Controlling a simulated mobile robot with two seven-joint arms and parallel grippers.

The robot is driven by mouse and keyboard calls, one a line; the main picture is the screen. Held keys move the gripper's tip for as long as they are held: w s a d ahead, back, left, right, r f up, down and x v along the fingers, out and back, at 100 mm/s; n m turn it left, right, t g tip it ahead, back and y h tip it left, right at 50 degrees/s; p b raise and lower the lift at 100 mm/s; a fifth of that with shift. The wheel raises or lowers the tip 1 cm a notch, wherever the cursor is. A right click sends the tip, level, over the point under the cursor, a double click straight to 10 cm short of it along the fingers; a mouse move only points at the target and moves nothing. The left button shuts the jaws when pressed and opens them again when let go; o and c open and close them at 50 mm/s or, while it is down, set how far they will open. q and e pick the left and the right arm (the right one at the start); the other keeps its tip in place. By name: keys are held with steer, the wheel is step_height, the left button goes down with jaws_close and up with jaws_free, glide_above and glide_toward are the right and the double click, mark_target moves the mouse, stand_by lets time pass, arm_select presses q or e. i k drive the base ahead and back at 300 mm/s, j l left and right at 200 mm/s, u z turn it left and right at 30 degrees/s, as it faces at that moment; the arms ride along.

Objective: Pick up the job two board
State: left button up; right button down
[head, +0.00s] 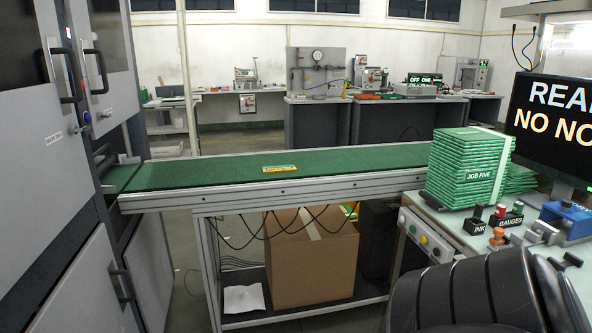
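A small flat yellow-and-green piece (279,169) lies on the green conveyor belt (200,173), near its middle. Its marking is too small to read, so I cannot tell whether it is the job two board. A tall stack of green boards (462,172) on the right-hand bench carries a white label reading JOB FIVE. No label reading job two is legible in the head view. Neither of my grippers is in view.
Grey cabinets (75,170) stand at the left end of the conveyor. The bench (450,225) holds ink and gauge items and a monitor (550,125). A black padded shape (480,295) fills the lower right. A cardboard box (310,262) sits under the conveyor.

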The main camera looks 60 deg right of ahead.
mark_target(290, 168)
steer(key=z, duration=3.3)
steer(key=u, duration=1.5)
steer(key=i+u, duration=0.15)
steer(key=i, duration=0.35)
steer(key=i+l+u, duration=0.15)
steer(key=i, duration=0.3)
steer(key=i+u, duration=0.2)
steer(key=i, duration=0.3)
